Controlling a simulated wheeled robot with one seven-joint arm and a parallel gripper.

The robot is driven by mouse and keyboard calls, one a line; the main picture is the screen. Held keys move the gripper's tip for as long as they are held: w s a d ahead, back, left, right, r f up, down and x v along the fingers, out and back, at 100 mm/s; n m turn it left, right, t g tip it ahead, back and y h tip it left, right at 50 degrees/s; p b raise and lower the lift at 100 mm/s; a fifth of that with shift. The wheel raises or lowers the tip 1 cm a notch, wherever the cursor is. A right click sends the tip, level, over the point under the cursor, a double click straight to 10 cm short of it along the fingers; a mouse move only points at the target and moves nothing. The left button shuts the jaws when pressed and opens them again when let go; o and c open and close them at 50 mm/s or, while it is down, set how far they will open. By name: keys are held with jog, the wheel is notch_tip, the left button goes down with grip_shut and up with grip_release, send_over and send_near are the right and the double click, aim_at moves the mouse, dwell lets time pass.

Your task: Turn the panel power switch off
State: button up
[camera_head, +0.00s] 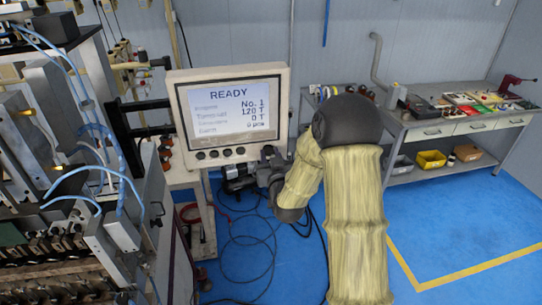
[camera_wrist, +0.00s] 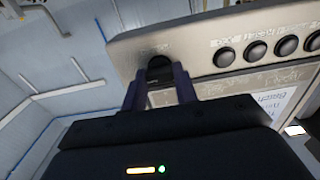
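The control panel (camera_head: 283,88) has a lit screen (camera_head: 228,105) reading READY, No. 1. In the wrist view, a dark round knob (camera_wrist: 159,64), which looks like the power switch, sits at one end of the panel's lower row. My gripper (camera_wrist: 160,80) has its two dark fingers apart, one on each side of this knob, with their tips at the panel face. I cannot tell whether they press on it. In the head view my gripper (camera_head: 268,158) is at the panel's lower right corner and hides the knob. The knob's setting is not readable.
Several round buttons (camera_wrist: 257,51) run along the panel beside the knob. The winding machine (camera_head: 70,190) with blue hoses fills the left. A workbench (camera_head: 440,128) with tools and bins stands at the back right. Cables (camera_head: 250,240) lie on the blue floor; the floor at right is clear.

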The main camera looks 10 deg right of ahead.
jog(key=c, duration=0.3)
jog(key=shift+f+n+b, duration=0.15)
jog(key=shift+n+b, duration=0.35)
jog(key=shift+b, duration=0.5)
jog(key=n+b, duration=1.6)
jog(key=b, duration=0.4)
jog(key=shift+r+n+b, duration=0.25)
jog(key=shift+n+b, duration=0.25)
jog(key=o, duration=1)
jog(key=shift+w, duration=0.15)
jog(key=shift+c, duration=0.2)
